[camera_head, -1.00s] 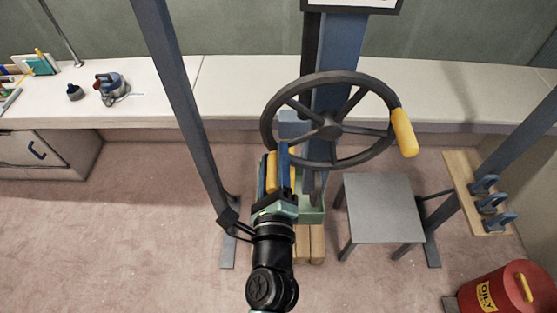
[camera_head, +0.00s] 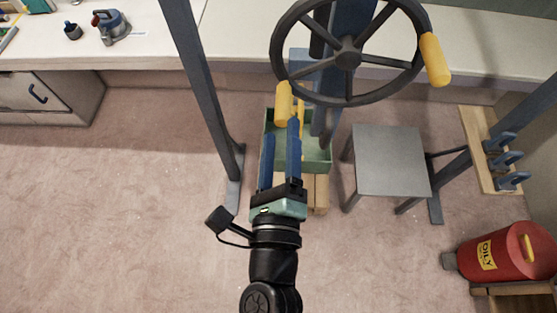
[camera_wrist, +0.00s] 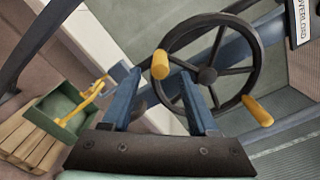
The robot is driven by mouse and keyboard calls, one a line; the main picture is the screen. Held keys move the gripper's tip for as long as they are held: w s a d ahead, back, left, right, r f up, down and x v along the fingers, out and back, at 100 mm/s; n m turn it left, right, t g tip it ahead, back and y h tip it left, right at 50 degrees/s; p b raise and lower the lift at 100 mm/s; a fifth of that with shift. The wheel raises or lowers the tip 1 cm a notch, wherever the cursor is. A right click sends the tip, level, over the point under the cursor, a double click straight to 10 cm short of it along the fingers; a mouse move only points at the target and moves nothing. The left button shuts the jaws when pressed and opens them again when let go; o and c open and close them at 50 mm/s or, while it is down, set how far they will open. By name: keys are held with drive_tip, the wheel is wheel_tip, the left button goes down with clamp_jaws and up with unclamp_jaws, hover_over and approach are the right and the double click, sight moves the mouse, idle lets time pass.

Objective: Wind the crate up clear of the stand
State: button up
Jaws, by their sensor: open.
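The dark handwheel (camera_head: 347,55) stands at the top middle in front of a blue post. It has one yellow handle (camera_head: 435,60) at right and another yellow handle (camera_head: 284,103) at lower left. My gripper (camera_head: 281,129) is open, its blue fingers pointing at the lower-left handle. In the wrist view this handle (camera_wrist: 160,65) shows just past the fingertips, in line with the gap, apparently not held. The green crate (camera_head: 318,156), with a yellow hook (camera_wrist: 92,97) over it, is at the wooden stand (camera_wrist: 30,143); I cannot tell whether they touch.
A grey stool (camera_head: 390,160) stands right of the crate. A dark upright (camera_head: 205,95) stands left of my gripper. A red oily-waste can (camera_head: 505,252) is at lower right. A white bench (camera_head: 235,55) runs along the back. The left floor is clear.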

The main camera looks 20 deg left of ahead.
drive_tip(key=shift+b+v, duration=0.6)
drive_tip(key=shift+v, duration=1)
